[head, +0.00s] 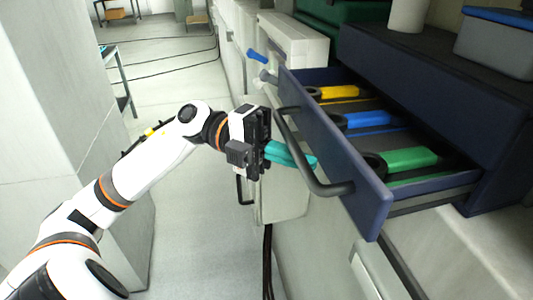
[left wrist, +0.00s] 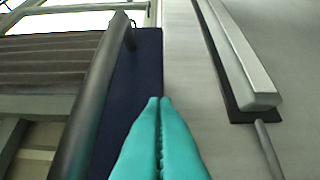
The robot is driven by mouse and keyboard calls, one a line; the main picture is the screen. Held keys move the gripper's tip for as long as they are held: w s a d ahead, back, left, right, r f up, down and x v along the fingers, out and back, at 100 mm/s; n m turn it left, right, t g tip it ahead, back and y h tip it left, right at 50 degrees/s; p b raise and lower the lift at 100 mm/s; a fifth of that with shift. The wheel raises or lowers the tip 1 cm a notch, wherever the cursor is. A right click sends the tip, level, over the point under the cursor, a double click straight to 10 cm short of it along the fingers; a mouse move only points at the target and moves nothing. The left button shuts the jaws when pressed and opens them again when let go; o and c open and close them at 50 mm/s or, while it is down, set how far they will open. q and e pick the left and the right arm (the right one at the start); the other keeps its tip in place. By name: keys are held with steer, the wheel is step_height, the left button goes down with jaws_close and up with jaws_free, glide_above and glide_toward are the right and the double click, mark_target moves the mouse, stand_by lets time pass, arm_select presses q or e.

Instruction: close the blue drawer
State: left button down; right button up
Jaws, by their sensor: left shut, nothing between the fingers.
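The blue drawer (head: 326,134) is pulled open from its dark blue cabinet, at the right of the head view. A dark bar handle (head: 328,189) runs along its front. My left gripper (head: 314,162) has teal fingers, shut and empty, pointing at the drawer front close to the handle. In the left wrist view, the fingertips (left wrist: 159,101) are together beside the handle (left wrist: 92,95), over the edge of the navy drawer front (left wrist: 137,75). Whether they touch the front I cannot tell. My right gripper is not in view.
The drawer holds tools with yellow (head: 339,92), blue (head: 368,119) and green (head: 410,158) handles. A grey box with a blue lid (head: 497,45) and a pale cylinder (head: 408,15) stand on the cabinet. Open floor (head: 180,85) lies left of the cabinet.

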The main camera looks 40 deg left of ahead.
mark_target(328, 150)
arm_select(q)
steer(key=w+d+p, duration=0.3)
steer(key=w, duration=0.1)
steer(key=shift+r, duration=0.35)
steer(key=shift+w+d+f+p, duration=0.15)
steer(key=shift+w+d+p, duration=0.05)
steer(key=shift+w+d, duration=0.35)
steer(key=shift+w+d+f+p, duration=0.15)
steer(key=shift+w+d+p, duration=0.05)
steer(key=shift+w+d, duration=0.35)
steer(key=shift+s, duration=0.15)
steer(key=shift+a+f, duration=0.1)
